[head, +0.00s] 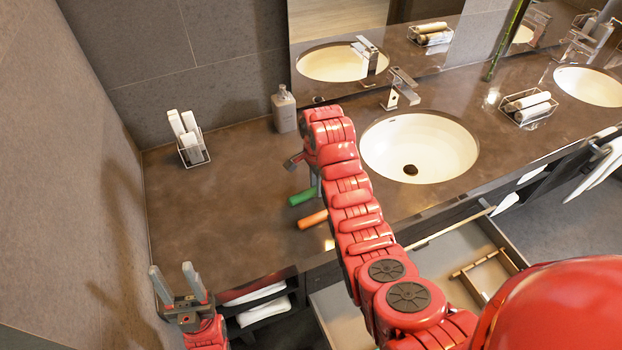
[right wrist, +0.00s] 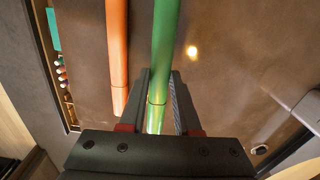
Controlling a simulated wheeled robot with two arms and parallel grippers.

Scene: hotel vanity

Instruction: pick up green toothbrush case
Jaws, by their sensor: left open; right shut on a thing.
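The green toothbrush case (head: 301,197) is at the counter, left of the near sink, in the head view. In the right wrist view the green case (right wrist: 165,40) runs between the two fingers of my right gripper (right wrist: 160,76), which is shut on it. My right arm hides most of that gripper in the head view. I cannot tell whether the case touches the counter. My left gripper (head: 176,270) is open and empty at the lower left, in front of the counter edge.
An orange case (head: 312,219) lies beside the green one, also in the right wrist view (right wrist: 117,50). A soap bottle (head: 284,110) and a wire holder (head: 194,150) stand near the wall. The sink (head: 440,145) is right of my arm. An open drawer (head: 450,255) is below. The left counter is clear.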

